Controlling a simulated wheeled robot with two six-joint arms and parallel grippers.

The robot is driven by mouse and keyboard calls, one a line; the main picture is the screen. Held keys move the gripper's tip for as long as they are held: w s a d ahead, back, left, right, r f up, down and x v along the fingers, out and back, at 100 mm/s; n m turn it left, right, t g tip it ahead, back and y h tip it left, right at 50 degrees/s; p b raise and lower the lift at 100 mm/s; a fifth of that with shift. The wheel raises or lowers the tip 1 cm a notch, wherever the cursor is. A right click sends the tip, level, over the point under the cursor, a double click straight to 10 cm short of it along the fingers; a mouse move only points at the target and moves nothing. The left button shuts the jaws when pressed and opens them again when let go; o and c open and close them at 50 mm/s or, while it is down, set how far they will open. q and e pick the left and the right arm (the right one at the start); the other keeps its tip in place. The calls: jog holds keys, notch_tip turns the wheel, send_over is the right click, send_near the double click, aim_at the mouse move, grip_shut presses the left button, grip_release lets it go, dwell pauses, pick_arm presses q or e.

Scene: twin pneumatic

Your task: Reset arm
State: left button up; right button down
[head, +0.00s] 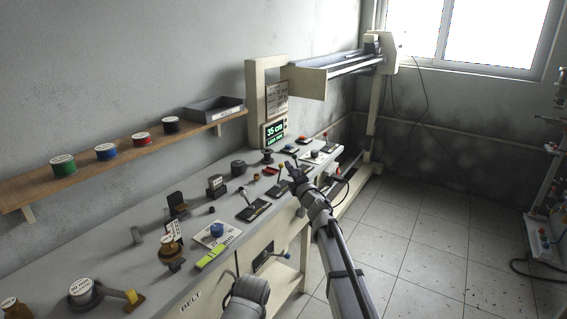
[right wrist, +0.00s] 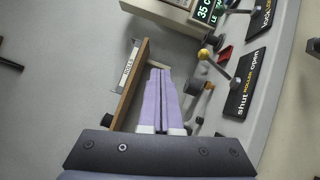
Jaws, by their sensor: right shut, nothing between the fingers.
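My right gripper (head: 288,166) reaches over the bench from the lower right, near the lever panels. In the right wrist view its two pale purple fingers (right wrist: 160,75) are together with nothing between them.
The grey bench (head: 125,262) carries spools, blocks and several panels. A green display reading 35 cm (head: 274,132) stands on a cream frame behind. A wooden shelf (head: 90,171) holds several spools and a grey tray (head: 212,108).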

jog(key=shift+s+d+r, duration=0.25)
jog(key=shift+s+d, duration=0.1)
jog(key=shift+s, duration=0.4)
jog(key=s+d+f+m+g+h+p, duration=0.1)
jog(key=s+f+m+g+h+p, duration=0.3)
jog(key=s+m, duration=0.45)
jog(key=s+d+f+m+g+h+p, duration=0.2)
jog(key=s+f+m+g+h+p, duration=0.15)
jog(key=s+f+m+h, duration=0.35)
jog(key=s+a+f+m+g+y+p, duration=0.1)
jog(key=s+g, duration=0.4)
jog(key=s, duration=1)
jog(key=s+a+f+m+g+y+p, duration=0.1)
jog(key=s+g, duration=0.5)
jog(key=s, duration=0.9)
jog(key=a+f+m+y, duration=0.1)
jog(key=a+f+m, duration=0.1)
jog(key=a+m, duration=0.1)
jog(key=shift+s+a+f+p, duration=0.15)
jog(key=shift+s+a+p, duration=0.1)
jog(key=shift+p, duration=0.15)
